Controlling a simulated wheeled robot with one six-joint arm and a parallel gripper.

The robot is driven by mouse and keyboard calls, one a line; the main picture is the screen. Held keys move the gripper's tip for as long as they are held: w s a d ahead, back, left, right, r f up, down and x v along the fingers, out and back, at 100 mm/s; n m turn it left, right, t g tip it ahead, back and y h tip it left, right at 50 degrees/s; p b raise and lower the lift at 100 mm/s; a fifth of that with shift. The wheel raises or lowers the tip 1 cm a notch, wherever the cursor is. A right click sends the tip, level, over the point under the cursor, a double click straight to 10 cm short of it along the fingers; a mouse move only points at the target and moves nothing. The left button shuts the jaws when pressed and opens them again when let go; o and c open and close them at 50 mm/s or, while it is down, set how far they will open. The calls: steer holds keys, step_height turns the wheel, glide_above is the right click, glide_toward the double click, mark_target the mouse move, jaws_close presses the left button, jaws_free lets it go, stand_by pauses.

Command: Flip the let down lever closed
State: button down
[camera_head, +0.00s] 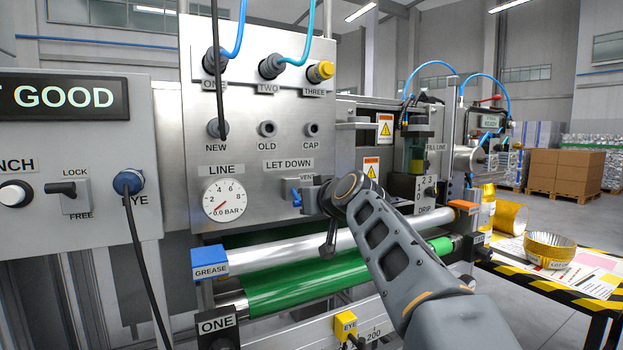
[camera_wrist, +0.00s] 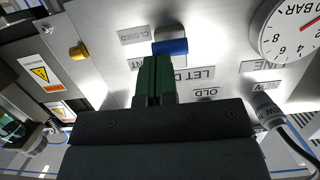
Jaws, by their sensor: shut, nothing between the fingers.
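The let down lever is a small blue handle. In the head view its blue end (camera_head: 297,199) shows on the steel panel under the LET DOWN sign (camera_head: 288,164), just left of my arm's end. In the wrist view, which is turned over, the blue handle (camera_wrist: 170,47) lies sideways beside the CLOSED sign (camera_wrist: 138,35). My gripper (camera_wrist: 154,62) has its green fingers together and empty, with tips right at the handle. I cannot tell whether they touch it. In the head view my arm hides the fingers and part of the valve.
A pressure gauge (camera_head: 223,200) reading 0.0 BAR sits left of the lever. Knobs and hose fittings (camera_head: 270,66) stick out above. Below are a metal roller (camera_head: 285,250) and a green roller (camera_head: 290,285). A yellow knob (camera_wrist: 78,51) shows beside the valve in the wrist view.

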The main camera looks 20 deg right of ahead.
stand_by(0.7)
steer(key=shift+s+r, duration=0.2)
steer(key=shift+r, duration=0.05)
steer(key=r+p+v, duration=0.1)
steer(key=v, duration=1.1)
steer(key=shift+s, duration=0.15)
steer(key=shift+r, duration=0.15)
